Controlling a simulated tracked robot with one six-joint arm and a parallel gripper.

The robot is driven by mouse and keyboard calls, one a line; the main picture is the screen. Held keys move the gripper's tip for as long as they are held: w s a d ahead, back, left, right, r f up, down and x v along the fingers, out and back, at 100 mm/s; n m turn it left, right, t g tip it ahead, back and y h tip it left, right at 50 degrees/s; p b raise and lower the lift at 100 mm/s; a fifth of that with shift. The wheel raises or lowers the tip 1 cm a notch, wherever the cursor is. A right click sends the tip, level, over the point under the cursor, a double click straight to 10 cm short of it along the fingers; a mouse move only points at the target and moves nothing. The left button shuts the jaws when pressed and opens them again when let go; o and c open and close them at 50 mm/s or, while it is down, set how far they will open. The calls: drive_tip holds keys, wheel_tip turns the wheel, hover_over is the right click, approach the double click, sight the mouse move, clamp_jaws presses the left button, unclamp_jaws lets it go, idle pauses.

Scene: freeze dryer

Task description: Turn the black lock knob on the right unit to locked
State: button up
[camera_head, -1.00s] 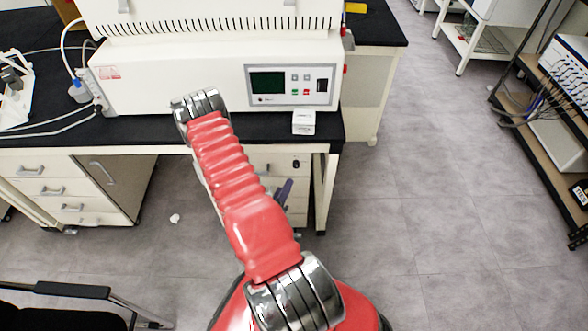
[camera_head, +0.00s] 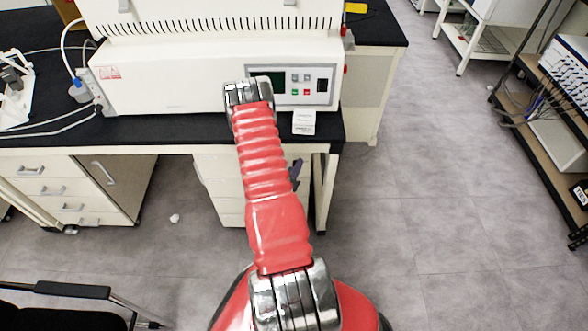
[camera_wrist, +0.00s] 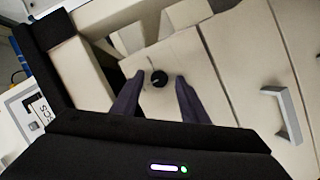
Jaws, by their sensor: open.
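The black lock knob (camera_wrist: 159,78) shows in the wrist view as a small round knob on a cream drawer front. My gripper (camera_wrist: 158,85) is open, with its two dark fingers on either side of the knob in that picture. I cannot tell how far the fingertips are from the knob, and I see no contact. In the head view my gripper (camera_head: 296,173) is mostly hidden behind my red arm. The drawer unit under the right of the bench (camera_head: 226,190) is partly covered by my arm, and the knob is hidden there.
A white freeze dryer (camera_head: 170,85) stands on the black bench top above the drawers. A grey drawer handle (camera_wrist: 285,112) sticks out at the right in the wrist view. A bench leg (camera_head: 327,195) stands right of my gripper. The floor (camera_head: 420,220) to the right is clear.

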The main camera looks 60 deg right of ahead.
drive_tip(key=shift+d, duration=0.1)
drive_tip(key=shift+c, duration=0.5)
clamp_jaws()
drive_tip(key=shift+m, duration=0.3)
drive_tip(key=m+t+y, duration=0.1)
drive_tip(key=m+t, duration=0.1)
drive_tip(key=m, duration=0.2)
drive_tip(key=m+t+y, duration=0.2)
drive_tip(key=m, duration=0.1)
drive_tip(key=s+m+t+y, duration=0.1)
drive_tip(key=m+t, duration=0.2)
drive_tip(key=m, duration=0.1)
drive_tip(key=shift+s+d+m+y, duration=0.1)
drive_tip(key=shift+d+m+y, duration=0.05)
drive_tip(key=shift+m+y, duration=0.15)
idle(0.5)
idle(0.5)
